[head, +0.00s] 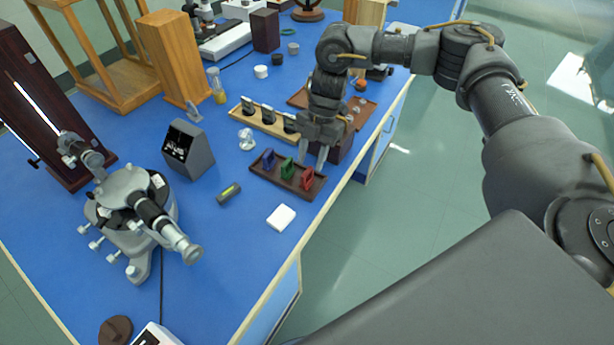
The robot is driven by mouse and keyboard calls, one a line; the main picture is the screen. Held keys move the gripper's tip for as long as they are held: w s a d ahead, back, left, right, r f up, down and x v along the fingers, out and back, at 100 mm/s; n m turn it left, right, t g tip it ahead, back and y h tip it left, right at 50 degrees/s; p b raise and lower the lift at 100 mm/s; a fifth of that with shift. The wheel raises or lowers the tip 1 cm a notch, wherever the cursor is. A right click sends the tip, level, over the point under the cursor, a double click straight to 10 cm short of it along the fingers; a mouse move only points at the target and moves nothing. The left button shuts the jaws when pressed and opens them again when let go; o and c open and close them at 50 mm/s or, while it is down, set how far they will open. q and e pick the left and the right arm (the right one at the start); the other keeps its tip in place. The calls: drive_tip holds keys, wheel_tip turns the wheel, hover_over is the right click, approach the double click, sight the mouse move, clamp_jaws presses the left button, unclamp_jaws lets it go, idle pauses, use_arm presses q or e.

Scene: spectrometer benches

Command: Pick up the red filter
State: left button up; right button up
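The red filter (307,179) stands upright at the right end of a small dark wooden rack (292,188). A green filter (287,169) and a blue filter (268,159) stand beside it in the same rack, to its left. My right gripper (313,162) points down just above and behind the red filter. Its two fingers are apart with nothing visible between them. A small gap seems to lie between the fingertips and the red filter, but the exact distance is hard to tell. My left gripper is out of view.
A lighter wooden rack (262,125) with dark-topped items stands behind the filters. A spectrometer (135,205) stands at left. The blue table's edge runs close to the rack's right.

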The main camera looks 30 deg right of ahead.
sight(308, 171)
drive_tip(key=shift+s+a+f, duration=0.15)
drive_tip(key=shift+a+f, duration=0.05)
drive_tip(key=shift+f, duration=0.15)
drive_tip(key=p+x, duration=0.1)
drive_tip(key=x, duration=0.2)
drive_tip(key=shift+f, duration=0.3)
drive_tip(key=shift+a+f, duration=0.15)
drive_tip(key=shift+f, duration=0.2)
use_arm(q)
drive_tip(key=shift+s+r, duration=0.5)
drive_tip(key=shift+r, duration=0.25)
use_arm(e)
clamp_jaws()
